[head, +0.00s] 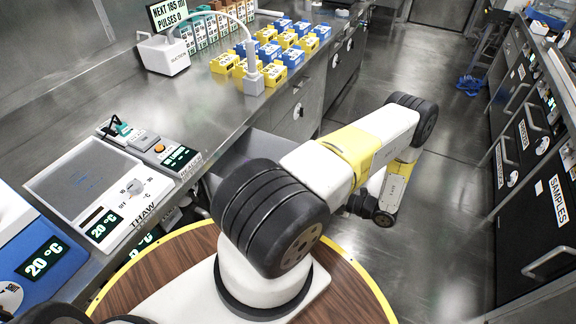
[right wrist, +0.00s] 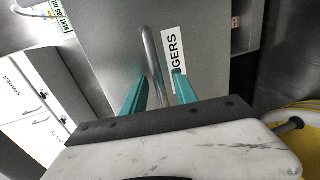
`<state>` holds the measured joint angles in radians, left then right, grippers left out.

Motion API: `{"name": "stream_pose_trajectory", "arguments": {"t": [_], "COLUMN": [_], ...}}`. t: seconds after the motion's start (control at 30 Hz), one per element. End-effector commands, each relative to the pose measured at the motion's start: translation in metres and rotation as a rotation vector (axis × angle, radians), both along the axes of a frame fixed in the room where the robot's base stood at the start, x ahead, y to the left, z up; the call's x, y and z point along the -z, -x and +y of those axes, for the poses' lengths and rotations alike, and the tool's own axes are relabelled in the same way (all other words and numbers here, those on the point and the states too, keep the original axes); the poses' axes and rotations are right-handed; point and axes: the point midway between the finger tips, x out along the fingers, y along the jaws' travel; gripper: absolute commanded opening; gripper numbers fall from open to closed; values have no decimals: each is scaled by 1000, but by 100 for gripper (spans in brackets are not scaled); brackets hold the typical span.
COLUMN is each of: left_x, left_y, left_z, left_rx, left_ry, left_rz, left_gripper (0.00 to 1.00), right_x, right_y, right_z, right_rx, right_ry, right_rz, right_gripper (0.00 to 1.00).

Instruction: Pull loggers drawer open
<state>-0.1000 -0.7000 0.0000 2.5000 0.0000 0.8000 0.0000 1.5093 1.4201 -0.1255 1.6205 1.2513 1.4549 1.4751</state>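The loggers drawer front (right wrist: 115,45) is a grey panel in the right wrist view, with a white label (right wrist: 174,48) of which "GERS" can be read. A slim metal bar handle (right wrist: 149,52) stands out from it beside the label. My right gripper (right wrist: 161,78) has its two teal fingers on either side of this handle, with a visible gap to the right finger. It is open around the bar. In the head view my right arm hides the gripper and handle. I cannot tell how far the drawer is out. My left gripper is not in view.
The steel bench (head: 215,105) carries a thaw plate (head: 100,185), a suction unit (head: 163,54) and several blue and yellow blocks (head: 272,52). Black drawers, one marked SAMPLES (head: 545,215), line the right side. The aisle floor (head: 440,200) between is mostly clear; a blue item (head: 472,83) lies farther back.

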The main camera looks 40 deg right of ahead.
Motion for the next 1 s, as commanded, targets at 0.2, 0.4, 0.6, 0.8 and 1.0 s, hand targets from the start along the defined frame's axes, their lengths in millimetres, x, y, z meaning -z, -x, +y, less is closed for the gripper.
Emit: {"name": "stream_pose_trajectory", "arguments": {"t": [0.2, 0.4, 0.6, 0.8, 1.0], "left_x": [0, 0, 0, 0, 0], "left_y": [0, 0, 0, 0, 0], "left_z": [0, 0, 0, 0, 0], "left_rx": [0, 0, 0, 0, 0], "left_ry": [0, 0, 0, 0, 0], "left_rz": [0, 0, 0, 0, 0], "left_gripper": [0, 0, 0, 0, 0], "right_x": [-6, -12, -15, -16, -15], "right_y": [29, 57, 69, 69, 69], "right_z": [-13, -24, -29, -29, -29], "right_rx": [4, 2, 1, 1, 0], "right_ry": [3, 2, 1, 1, 0], "right_rz": [2, 2, 0, 1, 1], "right_gripper": [34, 34, 34, 34, 34]}}
